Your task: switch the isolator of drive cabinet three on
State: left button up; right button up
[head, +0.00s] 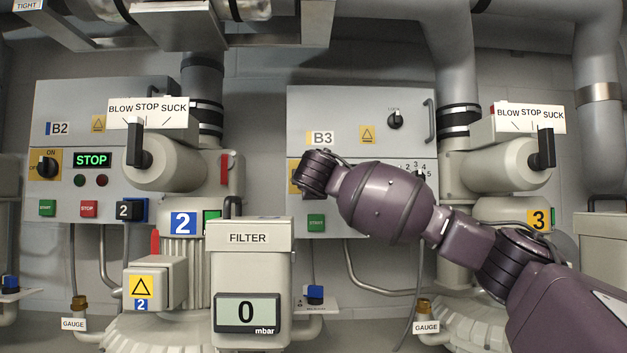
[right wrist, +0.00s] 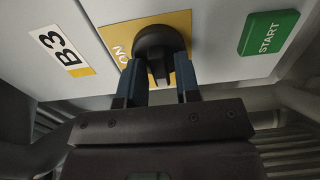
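Drive cabinet B3 (head: 370,115) is grey and stands right of centre in the head view. Its isolator is a black rotary knob (right wrist: 160,45) on a yellow plate (right wrist: 123,32) marked ON, seen in the right wrist view. My right gripper (right wrist: 159,82) has its two blue-grey fingers on either side of the knob's handle, with gaps visible between handle and fingers. I cannot tell which position the handle points to. In the head view my right wrist hides the knob, and only an edge of the yellow plate (head: 292,174) shows. My left gripper is not in view.
The green START button (right wrist: 268,34) is near the right finger. A lockable switch (head: 395,120) is on the upper panel. Cabinet B2 (head: 105,150) with its lit STOP display is at left. The filter housing (head: 250,262) stands in front, and blower three's lever (head: 545,147) is at right.

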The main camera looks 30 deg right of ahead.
grip_shut()
jog(key=shift+f+m, duration=0.1)
jog(key=shift+m, duration=0.3)
jog(key=shift+s+d+r+m+b, duration=0.15)
jog(key=shift+m+b, duration=0.85)
jog(key=shift+m, duration=3.3)
jog(key=shift+w+d+r+m+b, duration=0.15)
jog(key=shift+m+b, duration=0.85)
jog(key=shift+m, duration=3.3)
jog(key=shift+s+a, duration=0.1)
jog(key=shift+o, duration=1.5)
grip_release()
